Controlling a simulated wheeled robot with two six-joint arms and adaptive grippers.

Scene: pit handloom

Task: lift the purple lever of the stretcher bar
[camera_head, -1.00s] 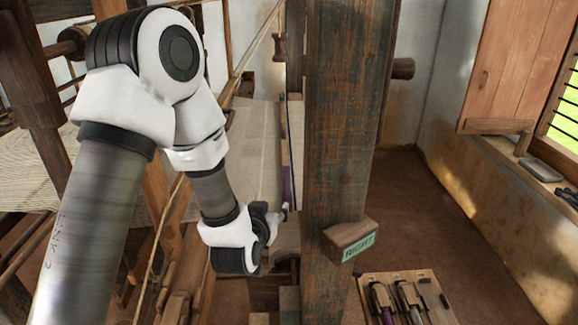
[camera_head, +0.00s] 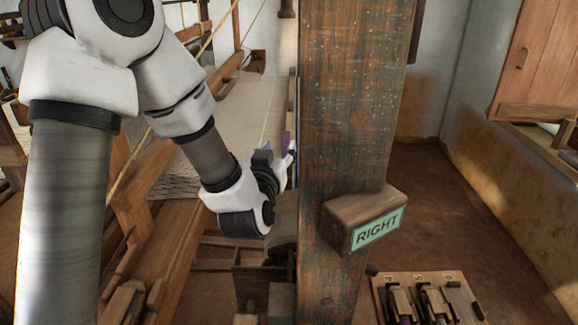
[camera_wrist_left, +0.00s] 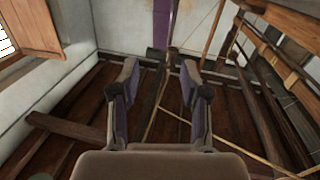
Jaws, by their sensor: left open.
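The purple lever (camera_head: 286,140) shows as a small purple patch at the cloth's right edge, beside the large wooden post, which hides part of the stretcher bar. In the left wrist view a purple upright strip (camera_wrist_left: 162,22), seemingly the same lever, stands just beyond the fingertips and between their lines. My left gripper (camera_head: 286,164) is at the lever's lower end in the picture. In the left wrist view its two fingers (camera_wrist_left: 160,75) are apart with nothing held between them. I cannot tell whether a finger touches the lever. My right gripper is not in view.
A thick wooden post (camera_head: 345,110) stands close to the right of my gripper, with a block labelled RIGHT (camera_head: 366,218) jutting from it. Woven cloth (camera_head: 250,110) and loom beams lie to the left. A wooden tool tray (camera_head: 455,284) is at lower right. Open floor (camera_head: 450,190) lies behind.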

